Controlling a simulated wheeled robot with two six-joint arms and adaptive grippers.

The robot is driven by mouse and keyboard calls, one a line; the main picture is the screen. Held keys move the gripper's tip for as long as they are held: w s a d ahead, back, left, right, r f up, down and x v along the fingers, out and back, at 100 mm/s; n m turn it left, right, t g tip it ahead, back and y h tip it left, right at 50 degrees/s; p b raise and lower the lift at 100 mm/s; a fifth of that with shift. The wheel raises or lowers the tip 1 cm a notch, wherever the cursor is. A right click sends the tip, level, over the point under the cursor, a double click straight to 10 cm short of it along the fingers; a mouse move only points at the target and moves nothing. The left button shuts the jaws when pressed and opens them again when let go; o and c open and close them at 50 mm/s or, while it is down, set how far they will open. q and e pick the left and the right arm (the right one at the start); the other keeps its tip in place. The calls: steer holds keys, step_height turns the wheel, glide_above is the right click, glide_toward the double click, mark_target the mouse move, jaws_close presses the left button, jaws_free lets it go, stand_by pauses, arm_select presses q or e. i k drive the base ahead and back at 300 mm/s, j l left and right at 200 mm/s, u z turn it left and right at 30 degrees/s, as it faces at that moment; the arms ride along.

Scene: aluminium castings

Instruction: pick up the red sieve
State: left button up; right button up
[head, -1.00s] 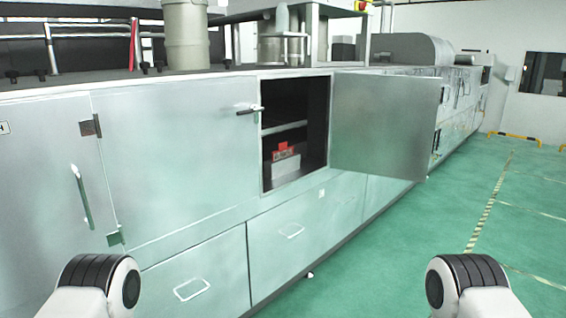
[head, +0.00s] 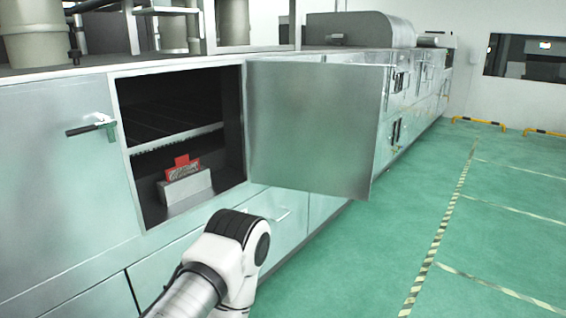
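A red object (head: 181,167), which looks like the red sieve, is in the lower compartment of the open cabinet (head: 122,112) at the left of the head view. It rests in or behind a small grey block-like holder (head: 187,190); I cannot tell which. Its lower part is hidden by the holder. One of my arms shows at the bottom, in front of and below the cabinet opening. Neither gripper is in view.
The cabinet door (head: 312,125) stands open to the right of the opening. A shelf (head: 172,138) divides the cabinet above the red object. A door handle (head: 92,126) sticks out at the left. The green floor (head: 400,225) at the right is clear.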

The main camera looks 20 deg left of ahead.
mark_target(183, 167)
steer(key=i+l, duration=0.1)
steer(key=i, duration=0.75)
steer(key=i+l+u, duration=0.1)
steer(key=i, duration=0.8)
